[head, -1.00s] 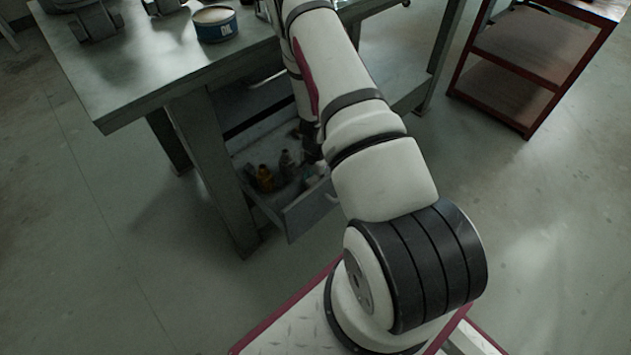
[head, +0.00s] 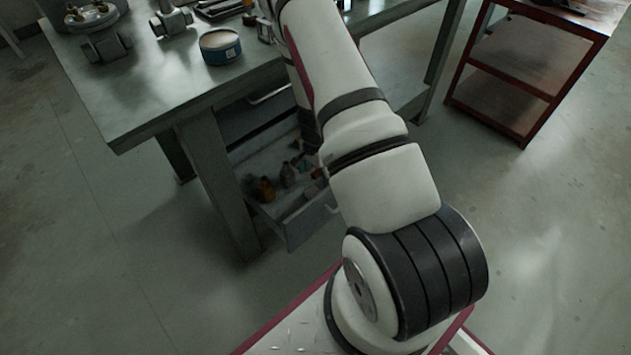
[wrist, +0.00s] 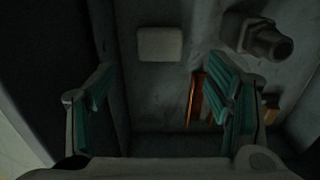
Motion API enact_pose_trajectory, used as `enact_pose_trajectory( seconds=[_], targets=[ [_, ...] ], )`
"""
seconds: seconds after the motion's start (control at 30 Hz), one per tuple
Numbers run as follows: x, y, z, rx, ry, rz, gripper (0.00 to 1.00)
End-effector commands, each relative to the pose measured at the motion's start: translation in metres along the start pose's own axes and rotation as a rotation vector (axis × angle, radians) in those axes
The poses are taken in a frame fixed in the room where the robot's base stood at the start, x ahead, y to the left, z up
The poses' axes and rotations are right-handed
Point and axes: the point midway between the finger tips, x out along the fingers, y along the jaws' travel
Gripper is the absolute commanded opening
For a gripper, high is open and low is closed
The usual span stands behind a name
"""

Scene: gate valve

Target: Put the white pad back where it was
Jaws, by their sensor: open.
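The white pad (wrist: 160,43) is a small, pale, rounded block. In the wrist view it lies on the grey floor of the open drawer (wrist: 150,85), ahead of my gripper. My gripper (wrist: 160,88) is open, its two teal-lined fingers wide apart with nothing between them. The pad is apart from both fingers, beyond the gap between their tips. In the head view the open drawer (head: 312,222) sits under the workbench, and my arm hides most of the gripper and part of the drawer.
A dark fitting (wrist: 257,36) and an orange-brown item (wrist: 194,98) lie near the right finger. A red shelf (head: 510,75) stands right.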

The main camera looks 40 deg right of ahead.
Motion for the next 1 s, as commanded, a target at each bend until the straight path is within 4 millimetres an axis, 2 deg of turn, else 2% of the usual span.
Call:
enact_pose_trajectory(
  seconds=[0.03, 0.1, 0.23, 0.87, 1.0],
  targets=[
    [-0.011, 0.000, 0.000, -0.001, 0.001, -0.001, 0.73],
    [-0.020, 0.000, 0.000, -0.002, 0.001, -0.001, 0.73],
    [-0.029, 0.000, 0.000, 0.000, 0.000, 0.000, 0.73],
    [-0.031, 0.000, 0.000, 0.000, 0.000, 0.001, 0.73],
    [-0.040, 0.001, 0.000, 0.000, 0.000, 0.000, 0.73]
  ],
)
